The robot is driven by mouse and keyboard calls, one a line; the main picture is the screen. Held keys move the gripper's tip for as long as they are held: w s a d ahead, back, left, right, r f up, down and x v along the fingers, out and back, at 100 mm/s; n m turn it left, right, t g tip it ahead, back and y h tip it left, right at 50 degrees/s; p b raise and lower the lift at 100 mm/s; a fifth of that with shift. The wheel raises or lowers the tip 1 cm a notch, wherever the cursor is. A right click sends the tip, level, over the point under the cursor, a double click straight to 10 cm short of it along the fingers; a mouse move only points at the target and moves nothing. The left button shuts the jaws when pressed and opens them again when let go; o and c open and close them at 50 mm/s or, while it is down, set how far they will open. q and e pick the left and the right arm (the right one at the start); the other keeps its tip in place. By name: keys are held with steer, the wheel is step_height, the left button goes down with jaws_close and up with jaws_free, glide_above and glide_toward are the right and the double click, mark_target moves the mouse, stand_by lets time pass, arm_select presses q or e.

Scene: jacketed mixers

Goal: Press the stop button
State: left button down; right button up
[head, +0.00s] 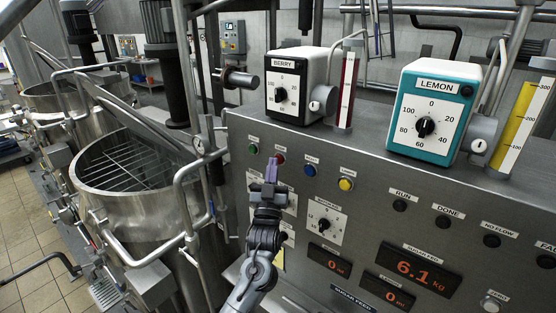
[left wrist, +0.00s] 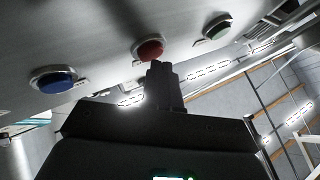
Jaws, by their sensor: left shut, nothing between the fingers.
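The red button (head: 280,159) sits in a row on the steel control panel, between the green button (head: 252,149) and the blue button (head: 309,170). Its label is too small to read. My left gripper (head: 271,168) is shut and empty, its tips just in front of and slightly below the red button. In the left wrist view the shut fingertips (left wrist: 157,68) overlap the lower edge of the red button (left wrist: 149,48). I cannot tell whether they touch it. My right gripper is not in view.
A yellow button (head: 346,184) lies right of the blue one. Dials and red displays (head: 418,268) sit lower on the panel. BERRY (head: 285,88) and LEMON (head: 433,112) dosing boxes stand on top. A steel mixer vessel (head: 130,205) with railings stands left.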

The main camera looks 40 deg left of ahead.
arm_select(q)
steer(key=shift+s, duration=0.55)
steer(key=s+p, duration=0.2)
steer(key=s, duration=0.3)
steer(key=shift+a, duration=0.1)
stand_by(0.8)
